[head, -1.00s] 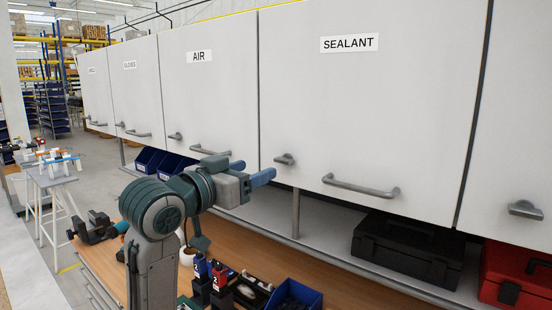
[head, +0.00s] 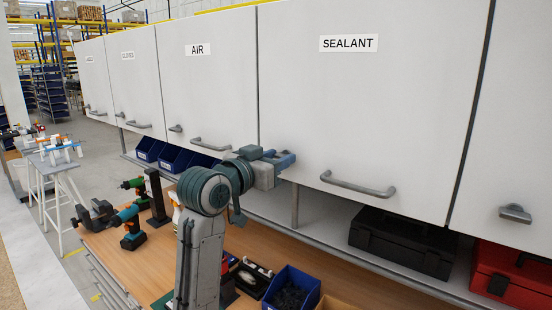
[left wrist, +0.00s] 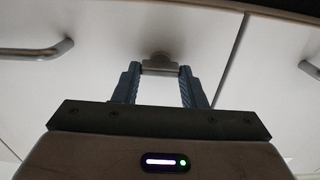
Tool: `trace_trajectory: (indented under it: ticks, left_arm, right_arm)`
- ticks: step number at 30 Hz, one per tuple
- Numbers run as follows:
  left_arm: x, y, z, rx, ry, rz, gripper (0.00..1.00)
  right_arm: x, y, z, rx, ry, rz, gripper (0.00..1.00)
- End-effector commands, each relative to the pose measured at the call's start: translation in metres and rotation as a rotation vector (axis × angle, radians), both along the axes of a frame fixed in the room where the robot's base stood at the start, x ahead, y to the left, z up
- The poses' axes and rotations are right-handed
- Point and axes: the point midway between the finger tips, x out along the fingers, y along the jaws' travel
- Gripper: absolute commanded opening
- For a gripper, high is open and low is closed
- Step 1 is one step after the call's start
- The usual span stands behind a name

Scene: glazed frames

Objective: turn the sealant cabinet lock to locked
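The white sealant cabinet door (head: 360,110) carries a SEALANT label and is closed. Its grey lock lever (left wrist: 160,67) shows in the left wrist view, lying crosswise between my left gripper's fingertips. My left gripper (head: 284,158) is at the door's lower left corner in the head view and hides the lock there. In the left wrist view, my left gripper (left wrist: 160,72) has its blue fingers apart, one at each end of the lever, with at most a slim gap. My right gripper is not in view.
The sealant door's bar handle (head: 357,186) is right of my left gripper. The AIR cabinet (head: 205,90) adjoins on the left. Below are a black case (head: 402,243), a red case (head: 510,275) and a blue bin (head: 292,290). A drill (head: 132,228) stands on the bench.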

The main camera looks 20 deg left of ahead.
Motion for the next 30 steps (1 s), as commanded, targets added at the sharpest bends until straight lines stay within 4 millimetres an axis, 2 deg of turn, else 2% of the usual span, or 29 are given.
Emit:
trace_trajectory:
  ticks: [1,3,14,20,30]
  left_arm:
    - [0.0,0.0,0.0,0.0,0.0,-0.001,0.25]
    - [0.0,0.0,0.0,0.0,0.0,-0.001,0.15]
    - [0.0,0.0,0.0,0.054,-0.021,-0.001,0.15]
    - [-0.001,-0.001,0.0,0.172,-0.065,-0.001,0.15]
    - [-0.001,-0.002,-0.001,0.468,-0.171,-0.001,0.15]
  right_arm:
    - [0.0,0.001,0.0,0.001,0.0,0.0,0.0]
    - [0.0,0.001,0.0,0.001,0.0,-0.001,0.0]
    - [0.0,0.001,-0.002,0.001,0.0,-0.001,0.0]
    - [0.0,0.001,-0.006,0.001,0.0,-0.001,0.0]
    - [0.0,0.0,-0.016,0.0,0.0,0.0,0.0]
